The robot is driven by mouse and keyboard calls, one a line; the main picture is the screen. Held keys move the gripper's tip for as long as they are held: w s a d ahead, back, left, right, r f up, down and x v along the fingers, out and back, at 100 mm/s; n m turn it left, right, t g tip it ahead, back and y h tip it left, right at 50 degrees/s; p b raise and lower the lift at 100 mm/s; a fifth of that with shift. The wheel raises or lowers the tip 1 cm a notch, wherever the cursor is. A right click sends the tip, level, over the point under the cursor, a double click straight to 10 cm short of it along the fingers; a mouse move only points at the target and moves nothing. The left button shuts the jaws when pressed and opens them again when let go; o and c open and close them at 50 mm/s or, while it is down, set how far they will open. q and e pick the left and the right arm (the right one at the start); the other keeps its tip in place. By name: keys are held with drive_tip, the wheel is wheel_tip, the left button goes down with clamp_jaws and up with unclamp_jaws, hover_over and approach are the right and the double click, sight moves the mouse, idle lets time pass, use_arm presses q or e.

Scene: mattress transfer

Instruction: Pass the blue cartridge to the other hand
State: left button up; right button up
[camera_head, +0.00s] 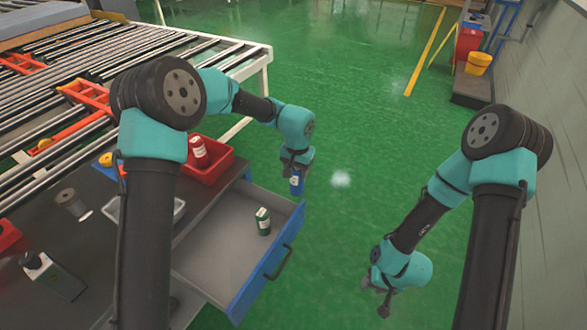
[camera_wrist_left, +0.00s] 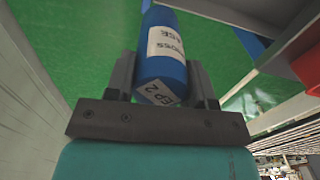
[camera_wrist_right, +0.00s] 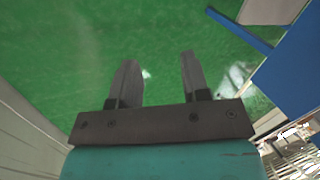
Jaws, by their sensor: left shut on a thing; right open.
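The blue cartridge (camera_head: 296,184) hangs below my left gripper (camera_head: 297,172), above the green floor and just beyond the far corner of the open drawer. In the left wrist view the blue cartridge (camera_wrist_left: 166,60) has white labels and sits between the two fingers of my left gripper (camera_wrist_left: 162,80), which is shut on it. My right gripper (camera_head: 379,299) is low on the right in the head view, apart from the cartridge. In the right wrist view the fingers of my right gripper (camera_wrist_right: 158,80) are spread, with nothing between them.
An open drawer (camera_head: 215,245) with blue front holds a green cartridge (camera_head: 263,221). A red bin (camera_head: 215,168) with a red cartridge (camera_head: 199,152) stands on the dark table (camera_head: 95,235), near a grey tray (camera_head: 165,215). Open floor (camera_head: 345,215) lies between the grippers.

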drive_tip(key=shift+o, duration=1.3)
drive_tip(key=shift+w, duration=0.15)
drive_tip(key=o, duration=0.5)
drive_tip(key=w+a+r+n+t, duration=0.1)
drive_tip(key=w+a+r, duration=0.1)
drive_tip(key=w, duration=0.1)
drive_tip(key=w+a+r+n+t, duration=0.1)
drive_tip(key=w+a+r+t, duration=0.1)
drive_tip(key=w, duration=0.1)
drive_tip(key=w+a+r+n+t, duration=0.1)
drive_tip(key=w+a+r, duration=0.1)
drive_tip(key=w+a, duration=0.1)
drive_tip(key=shift+w+a+r+n+t, duration=0.1)
drive_tip(key=shift+w+r+n+t, duration=0.2)
drive_tip(key=shift+t, duration=0.1)
drive_tip(key=n+t+y, duration=0.3)
drive_tip(key=n+t, duration=0.2)
drive_tip(key=t, duration=0.1)
approach(300, 188)
drive_tip(key=shift+s+d+r, duration=0.15)
drive_tip(key=shift+s+d, duration=0.15)
drive_tip(key=shift+s, duration=0.05)
drive_tip(key=x, duration=1.2)
